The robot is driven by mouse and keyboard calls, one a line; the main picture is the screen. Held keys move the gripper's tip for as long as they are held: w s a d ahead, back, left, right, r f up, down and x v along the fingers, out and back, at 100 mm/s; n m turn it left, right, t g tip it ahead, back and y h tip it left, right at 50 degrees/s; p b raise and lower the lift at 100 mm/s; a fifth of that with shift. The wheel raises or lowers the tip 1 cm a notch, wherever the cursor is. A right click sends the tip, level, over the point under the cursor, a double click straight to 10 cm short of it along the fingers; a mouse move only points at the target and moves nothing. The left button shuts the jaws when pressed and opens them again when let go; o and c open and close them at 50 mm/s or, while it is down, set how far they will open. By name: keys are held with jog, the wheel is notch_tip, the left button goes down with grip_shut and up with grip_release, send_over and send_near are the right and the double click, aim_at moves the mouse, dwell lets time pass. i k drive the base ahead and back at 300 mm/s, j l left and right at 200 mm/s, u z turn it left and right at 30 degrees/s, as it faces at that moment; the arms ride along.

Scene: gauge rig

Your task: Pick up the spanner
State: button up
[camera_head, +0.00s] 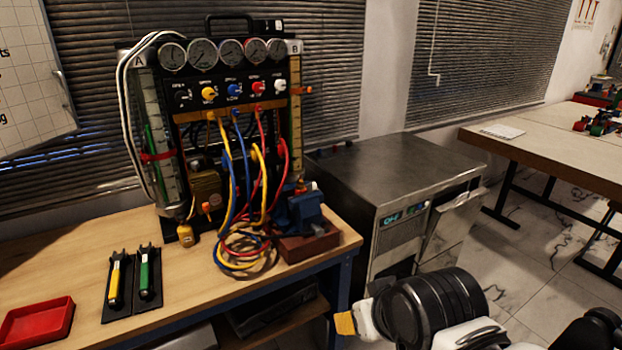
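Two hand tools lie side by side on the left part of the wooden workbench (205,300). One is a tool with a yellow handle (114,280), the other a tool with a green handle (145,272). Each has a dark, notched head pointing away from me and lies on a black mat. They look like spanners, but they are too small to tell which one is meant. My gripper (346,324) shows at the bottom centre, beyond the bench's right end and well apart from both tools. Only a yellow-orange tip and white part show, so its opening is hidden.
A red tray (37,322) sits at the bench's front left. The gauge rig (228,85), with coloured hoses, stands at the back. A blue vise (299,212) is at the bench's right corner, beside a metal cabinet (400,160). The bench between tools and hoses is clear.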

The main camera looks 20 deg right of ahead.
aim_at(145, 251)
jog(key=i+j, duration=0.15)
jog(key=j, duration=0.2)
jog(key=i+j, duration=0.15)
jog(key=j, duration=0.2)
jog(key=i+j, duration=0.15)
jog(key=j, duration=0.2)
jog(key=i+j, duration=0.1)
jog(key=j, duration=0.25)
jog(key=i+j, duration=0.15)
jog(key=j, duration=0.2)
jog(key=i+j+z, duration=0.1)
jog(key=j, duration=0.25)
jog(key=i+j, duration=0.2)
jog(key=j, duration=0.15)
